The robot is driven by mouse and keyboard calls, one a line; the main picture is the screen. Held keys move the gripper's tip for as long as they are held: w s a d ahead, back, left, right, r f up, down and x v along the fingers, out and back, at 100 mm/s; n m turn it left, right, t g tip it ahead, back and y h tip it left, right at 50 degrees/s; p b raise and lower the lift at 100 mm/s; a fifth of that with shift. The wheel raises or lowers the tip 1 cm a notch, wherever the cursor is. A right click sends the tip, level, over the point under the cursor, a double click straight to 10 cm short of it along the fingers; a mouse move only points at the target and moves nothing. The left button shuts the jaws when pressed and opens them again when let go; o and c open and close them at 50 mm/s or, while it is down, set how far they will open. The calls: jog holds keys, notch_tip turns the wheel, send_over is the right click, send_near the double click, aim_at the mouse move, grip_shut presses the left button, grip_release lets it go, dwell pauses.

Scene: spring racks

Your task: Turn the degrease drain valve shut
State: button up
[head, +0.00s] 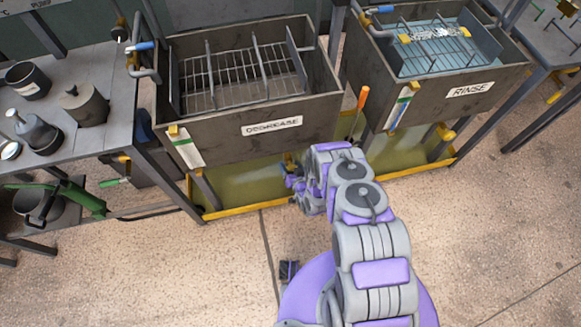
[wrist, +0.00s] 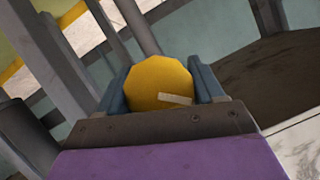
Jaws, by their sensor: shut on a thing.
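The degrease tank (head: 215,135) is a dark metal tank with a DEGREASE label (head: 272,126) on its front. My gripper (head: 290,178) is low in front of it, below its front wall. In the wrist view, a rounded yellow knob (wrist: 158,84) sits between the blue fingers of my gripper, which is shut on it. The knob has a pale bar mark on its face. It appears to be the handle of the degrease drain valve. My arm hides the valve in the head view, so its pipe and turn angle cannot be told.
The rinse tank (head: 440,95) stands to the right, with an orange-handled tool (head: 361,98) between the tanks. A yellow-edged tray (head: 250,209) lies beneath. A bench (head: 105,60) with containers and a green-handled item (head: 70,197) are left. The front floor is open.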

jog(key=shift+r+m, duration=0.1)
jog(key=shift+m, duration=0.2)
jog(key=o, duration=1)
jog(key=shift+c, duration=0.2)
jog(key=shift+s, duration=0.1)
jog(key=p+v, duration=0.2)
jog(key=v, duration=1.5)
jog(key=shift+d, duration=0.35)
jog(key=shift+o, duration=0.2)
